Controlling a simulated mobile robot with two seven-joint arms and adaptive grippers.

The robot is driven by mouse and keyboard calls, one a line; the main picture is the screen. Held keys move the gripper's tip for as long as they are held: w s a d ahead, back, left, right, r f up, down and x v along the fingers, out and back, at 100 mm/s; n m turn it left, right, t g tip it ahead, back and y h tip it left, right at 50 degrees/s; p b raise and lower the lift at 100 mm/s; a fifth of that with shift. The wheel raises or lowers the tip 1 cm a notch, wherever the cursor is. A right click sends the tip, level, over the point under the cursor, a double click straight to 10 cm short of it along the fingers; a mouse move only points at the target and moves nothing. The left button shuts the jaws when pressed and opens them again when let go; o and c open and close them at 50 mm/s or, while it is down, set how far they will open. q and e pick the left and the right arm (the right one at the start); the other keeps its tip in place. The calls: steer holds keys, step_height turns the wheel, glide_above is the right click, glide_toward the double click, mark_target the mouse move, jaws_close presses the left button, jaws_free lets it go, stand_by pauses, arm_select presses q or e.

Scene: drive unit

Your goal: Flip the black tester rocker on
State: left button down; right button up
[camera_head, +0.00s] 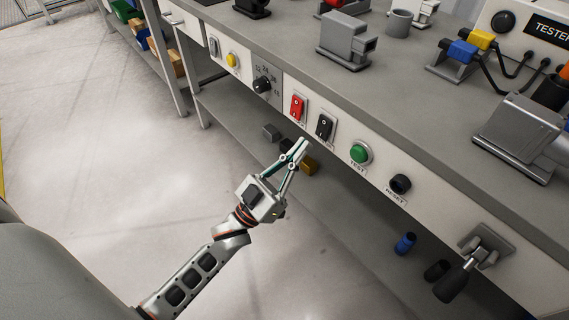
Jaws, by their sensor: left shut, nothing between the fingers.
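The black tester rocker (324,127) sits on the light front panel of the workbench, just right of the red rocker (297,107). A white mark shows on its face; I cannot tell its tilt for certain. My left gripper (303,145) is shut and empty. Its fingertips point up toward the panel, a little below and left of the black rocker in the picture. They look apart from it. My right gripper is not in view.
A rotary selector (262,85) and yellow button (231,60) lie left. A lower shelf holds small blocks. Open floor is at left.

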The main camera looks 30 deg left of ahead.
mark_target(322, 132)
arm_select(q)
steer(key=shift+w+d+f, duration=0.2)
steer(key=shift+w+f, duration=0.15)
steer(key=shift+w, duration=0.15)
steer(key=shift+w+d+f, duration=0.15)
steer(key=shift+w+f, duration=0.15)
steer(key=shift+w, duration=0.15)
steer(key=shift+w+d+r+b, duration=0.15)
steer(key=shift+w+b, duration=0.15)
steer(key=shift+w, duration=0.15)
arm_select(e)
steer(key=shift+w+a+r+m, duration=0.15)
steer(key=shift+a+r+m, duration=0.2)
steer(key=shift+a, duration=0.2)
arm_select(q)
steer(key=shift+w+d+f, duration=0.2)
steer(key=shift+w+f, duration=0.1)
steer(key=shift+w, duration=0.25)
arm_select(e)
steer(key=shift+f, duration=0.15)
arm_select(q)
steer(key=shift+s, duration=0.1)
